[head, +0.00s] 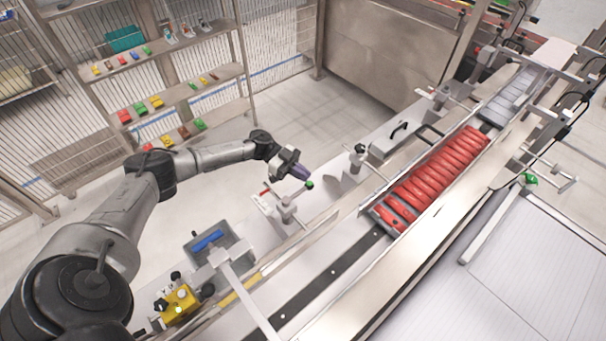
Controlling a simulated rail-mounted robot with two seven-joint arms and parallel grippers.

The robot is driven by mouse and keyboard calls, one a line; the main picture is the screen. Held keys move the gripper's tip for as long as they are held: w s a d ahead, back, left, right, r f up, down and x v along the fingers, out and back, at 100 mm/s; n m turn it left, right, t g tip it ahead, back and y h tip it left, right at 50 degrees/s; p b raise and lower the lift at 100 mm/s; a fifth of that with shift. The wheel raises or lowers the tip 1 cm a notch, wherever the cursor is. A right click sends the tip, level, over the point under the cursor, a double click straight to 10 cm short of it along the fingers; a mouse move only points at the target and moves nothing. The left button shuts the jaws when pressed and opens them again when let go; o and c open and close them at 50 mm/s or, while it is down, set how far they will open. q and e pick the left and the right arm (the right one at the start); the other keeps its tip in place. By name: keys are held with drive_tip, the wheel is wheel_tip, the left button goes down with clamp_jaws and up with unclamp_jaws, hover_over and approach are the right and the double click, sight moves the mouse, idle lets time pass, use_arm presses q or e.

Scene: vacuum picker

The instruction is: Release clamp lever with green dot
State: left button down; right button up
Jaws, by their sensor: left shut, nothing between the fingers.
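A clamp (287,208) stands on the near side rail of the conveyor. A green dot (310,184) shows at the end of its lever, and a red tip shows on its other side. My left gripper (302,174) is shut and empty, just above and left of the green dot. I cannot tell whether its fingertips touch the lever. A second green knob (529,179) sits on a clamp on the far right side. My right gripper is not in view.
Red packs fill a tray (383,220) on the conveyor (330,275). A grey bin (188,250) with a blue item and a yellow device (182,298) stand at lower left. Other clamps (357,158) line the rail. Shelves stand at the back left; the floor between is clear.

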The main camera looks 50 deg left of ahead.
use_arm(q)
drive_tip(key=b+v, duration=0.2)
drive_tip(key=v, duration=0.9)
drive_tip(key=shift+a, duration=0.35)
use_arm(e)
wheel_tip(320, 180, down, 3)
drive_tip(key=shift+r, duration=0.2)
use_arm(q)
drive_tip(key=shift+s+r, duration=0.1)
drive_tip(key=shift+s, duration=0.1)
